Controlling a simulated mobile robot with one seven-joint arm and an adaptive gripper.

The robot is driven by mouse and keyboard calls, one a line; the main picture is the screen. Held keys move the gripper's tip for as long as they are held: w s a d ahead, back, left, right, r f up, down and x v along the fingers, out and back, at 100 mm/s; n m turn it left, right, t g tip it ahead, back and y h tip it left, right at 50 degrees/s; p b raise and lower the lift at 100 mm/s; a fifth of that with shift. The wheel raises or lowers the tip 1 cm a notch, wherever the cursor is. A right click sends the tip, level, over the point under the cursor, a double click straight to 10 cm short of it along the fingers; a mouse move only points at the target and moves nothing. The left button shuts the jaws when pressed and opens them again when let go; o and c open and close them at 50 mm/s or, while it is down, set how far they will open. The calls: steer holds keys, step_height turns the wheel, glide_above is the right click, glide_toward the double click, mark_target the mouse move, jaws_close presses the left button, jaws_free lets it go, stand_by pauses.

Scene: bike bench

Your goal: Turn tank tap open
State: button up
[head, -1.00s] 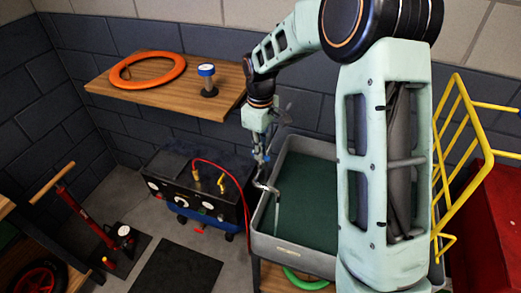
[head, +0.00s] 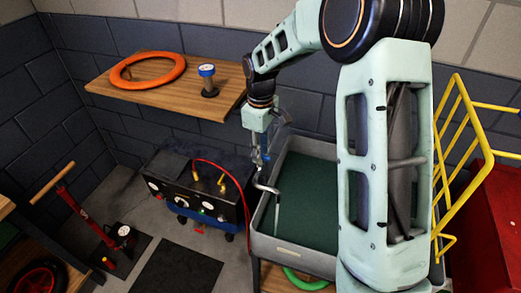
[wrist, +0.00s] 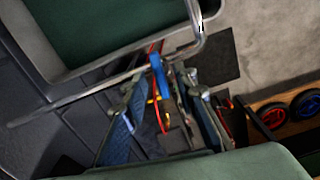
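The compressor (head: 180,195) stands on the floor left of the grey tub in the head view. It has a black body, gauges, a blue tank (head: 190,212) below and two yellow fittings (head: 221,184) on top. A small red part (head: 199,229), possibly the tap, shows at the tank's lower front; its setting is too small to read. My gripper (head: 264,165) is above the tub's left edge, to the right of the compressor and apart from it. In the wrist view its fingers (wrist: 163,85) look spread, with the red hose (wrist: 162,118) visible between them.
A bent metal rod (head: 277,213) is close below my gripper at the tub (head: 300,257); I cannot tell what supports it. A shelf (head: 135,92) with an orange ring is above the compressor. A black mat (head: 175,268) lies in front. A yellow rack (head: 440,160) stands right.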

step_height(320, 180, up, 12)
stand_by(0.5)
steer(key=shift+a, duration=0.1)
